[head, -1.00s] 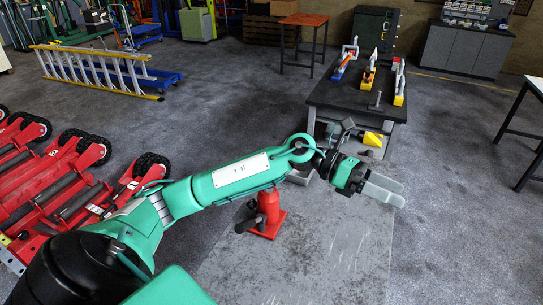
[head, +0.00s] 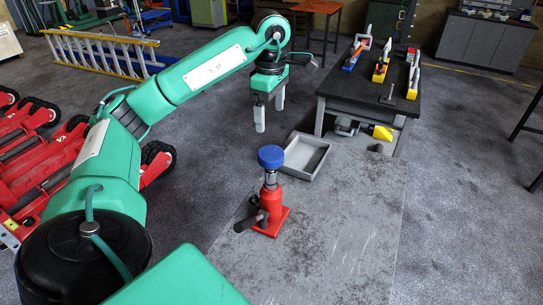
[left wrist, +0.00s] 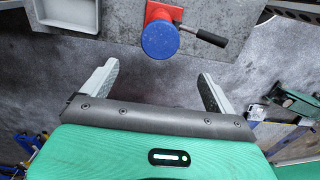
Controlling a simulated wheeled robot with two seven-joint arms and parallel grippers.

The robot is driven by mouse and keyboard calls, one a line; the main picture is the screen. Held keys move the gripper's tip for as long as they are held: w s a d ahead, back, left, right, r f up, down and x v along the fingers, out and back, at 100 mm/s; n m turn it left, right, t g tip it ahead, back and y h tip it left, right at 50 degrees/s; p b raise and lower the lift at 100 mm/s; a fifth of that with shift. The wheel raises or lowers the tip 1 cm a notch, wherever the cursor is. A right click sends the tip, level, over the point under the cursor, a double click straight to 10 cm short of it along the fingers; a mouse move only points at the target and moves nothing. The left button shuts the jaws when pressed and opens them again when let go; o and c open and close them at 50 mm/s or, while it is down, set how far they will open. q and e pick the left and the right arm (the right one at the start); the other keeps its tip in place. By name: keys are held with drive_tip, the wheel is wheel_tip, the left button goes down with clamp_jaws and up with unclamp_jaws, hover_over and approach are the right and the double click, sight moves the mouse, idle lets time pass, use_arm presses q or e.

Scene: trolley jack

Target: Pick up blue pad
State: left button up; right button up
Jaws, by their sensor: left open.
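The blue pad (head: 271,157) is a round disc on top of a red bottle jack (head: 270,212), which stands upright on a grey floor plate. The pad also shows in the left wrist view (left wrist: 160,40), beyond the fingertips and between their lines, with the red jack (left wrist: 163,12) partly hidden under it. My left gripper (head: 269,114) points down, behind and above the pad in the head view, apart from it. Its two fingers (left wrist: 158,72) are spread and empty. My right gripper is not in view.
A grey tray (head: 306,157) lies behind the jack to the right. A dark workbench (head: 372,85) with several tools stands at the back right. Red trolley jacks (head: 45,150) stand at the left. The jack's dark handle (head: 248,222) sticks out to the left.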

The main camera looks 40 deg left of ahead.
use_arm(q)
hover_over(271, 153)
wheel_tip(271, 153, down, 7)
drive_tip(key=shift+a+r, duration=0.1)
drive_tip(key=shift+f+p, duration=0.45)
wheel_tip(271, 153, down, 4)
drive_tip(key=shift+p, duration=0.9)
drive_tip(key=shift+f, duration=0.3)
drive_tip(key=shift+c, duration=0.2)
drive_tip(key=c, duration=1.1)
drive_tip(key=shift+c, duration=0.2)
drive_tip(key=shift+r, duration=0.15)
